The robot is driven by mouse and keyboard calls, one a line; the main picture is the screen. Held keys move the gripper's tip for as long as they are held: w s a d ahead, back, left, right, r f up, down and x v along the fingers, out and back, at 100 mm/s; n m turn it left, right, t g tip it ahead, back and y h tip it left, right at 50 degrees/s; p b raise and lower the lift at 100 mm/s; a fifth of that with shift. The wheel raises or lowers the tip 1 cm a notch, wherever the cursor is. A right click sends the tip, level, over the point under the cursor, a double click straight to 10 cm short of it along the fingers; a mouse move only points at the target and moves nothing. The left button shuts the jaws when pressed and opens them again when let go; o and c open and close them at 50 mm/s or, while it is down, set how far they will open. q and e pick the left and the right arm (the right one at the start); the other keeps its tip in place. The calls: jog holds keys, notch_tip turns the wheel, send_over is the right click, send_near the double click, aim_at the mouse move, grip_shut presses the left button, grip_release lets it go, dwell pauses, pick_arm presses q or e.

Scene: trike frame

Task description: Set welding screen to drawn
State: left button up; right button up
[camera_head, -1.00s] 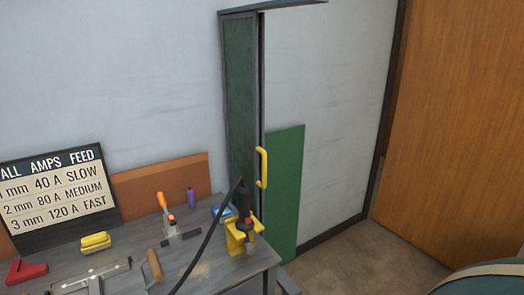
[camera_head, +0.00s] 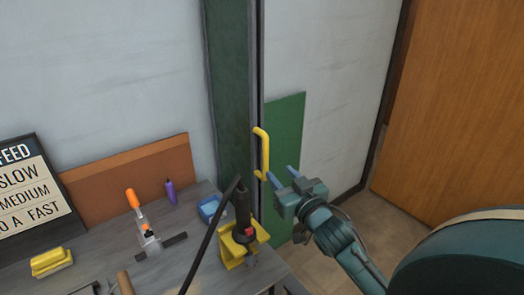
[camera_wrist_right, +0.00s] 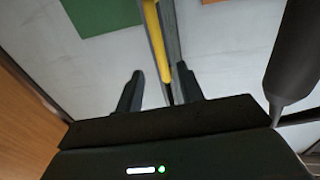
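The welding screen (camera_head: 228,90) is a tall, narrow dark green panel in a grey frame, standing against the wall behind the bench. A yellow handle (camera_head: 264,153) is fixed on its right edge. In the right wrist view the handle (camera_wrist_right: 157,42) runs down toward the space between the fingers. My right gripper (camera_head: 282,175) is open and empty, just right of the handle's lower end. In the right wrist view its two fingers (camera_wrist_right: 158,88) are spread, with the handle's end between or just beyond them; I cannot tell which. My left gripper is not in view.
The workbench (camera_head: 195,262) holds a yellow torch holder (camera_head: 237,249) with a black torch and cable, close below the handle. A green board (camera_head: 285,140) leans on the wall behind my gripper. A wooden door (camera_head: 450,110) stands at right.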

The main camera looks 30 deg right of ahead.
aim_at(263, 153)
jog(key=w, duration=0.3)
jog(key=w+d, duration=0.1)
jog(key=w, duration=0.3)
jog(key=w+p, duration=0.1)
jog(key=w, duration=0.3)
jog(key=shift+w+d, duration=0.15)
jog(key=shift+d, duration=0.05)
grip_shut()
jog(key=shift+d, duration=0.1)
